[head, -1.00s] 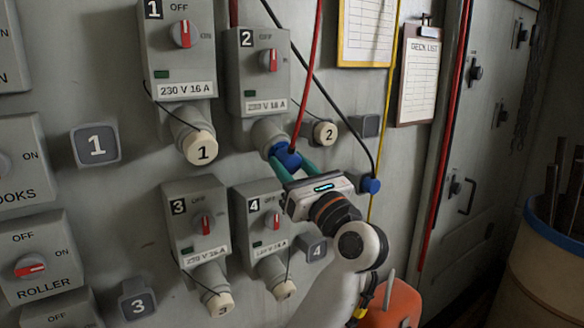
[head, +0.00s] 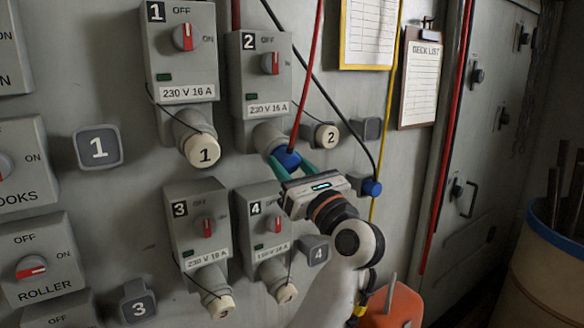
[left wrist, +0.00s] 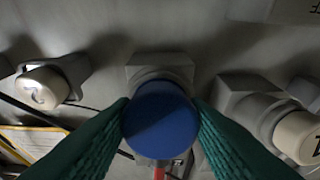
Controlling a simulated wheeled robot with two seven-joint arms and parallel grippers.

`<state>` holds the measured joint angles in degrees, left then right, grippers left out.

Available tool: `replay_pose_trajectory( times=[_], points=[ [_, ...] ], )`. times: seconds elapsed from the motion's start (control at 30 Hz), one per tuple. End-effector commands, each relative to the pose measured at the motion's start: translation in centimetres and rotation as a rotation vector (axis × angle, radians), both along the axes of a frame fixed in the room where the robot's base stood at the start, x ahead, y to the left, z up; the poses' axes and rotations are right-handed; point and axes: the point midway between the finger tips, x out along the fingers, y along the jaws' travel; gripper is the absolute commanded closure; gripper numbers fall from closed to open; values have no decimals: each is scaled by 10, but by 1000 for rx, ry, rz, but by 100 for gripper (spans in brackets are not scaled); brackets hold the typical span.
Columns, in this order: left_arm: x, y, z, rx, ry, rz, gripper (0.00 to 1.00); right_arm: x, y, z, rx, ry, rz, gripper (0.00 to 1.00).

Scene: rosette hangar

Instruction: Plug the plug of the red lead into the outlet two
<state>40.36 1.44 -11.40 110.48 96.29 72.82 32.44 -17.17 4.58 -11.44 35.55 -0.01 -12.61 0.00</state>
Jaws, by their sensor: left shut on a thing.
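The blue plug (head: 287,159) of the red lead (head: 306,90) is at the mouth of the grey socket (head: 268,136) under the outlet two box (head: 265,80). My left gripper (head: 291,164) is shut on this plug with its green fingers on either side. In the left wrist view the round blue back of the plug (left wrist: 160,120) hides the socket mouth, with the socket body (left wrist: 160,66) behind it. I cannot tell how deep the plug sits. The cream cap marked 2 (head: 327,136) is off the socket, to its right. My right gripper is not in view.
Outlets one (head: 182,50), three (head: 198,220) and four (head: 262,220) stand close around, their caps on. A second blue plug (head: 372,187) on a black lead sits on the wall to the right. The black and yellow leads hang near my arm.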

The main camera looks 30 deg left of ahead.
Motion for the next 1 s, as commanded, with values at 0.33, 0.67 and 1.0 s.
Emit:
replay_pose_trajectory(
  times=[0.33, 0.67, 1.0],
  points=[
    [0, 1, 1, 1, 0, 0, 34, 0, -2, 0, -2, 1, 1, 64],
    [-4, -12, -8, 0, -1, -4, 34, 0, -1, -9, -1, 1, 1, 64],
    [-30, -73, -34, -3, 1, -4, 34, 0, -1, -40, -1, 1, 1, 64]
  ],
)
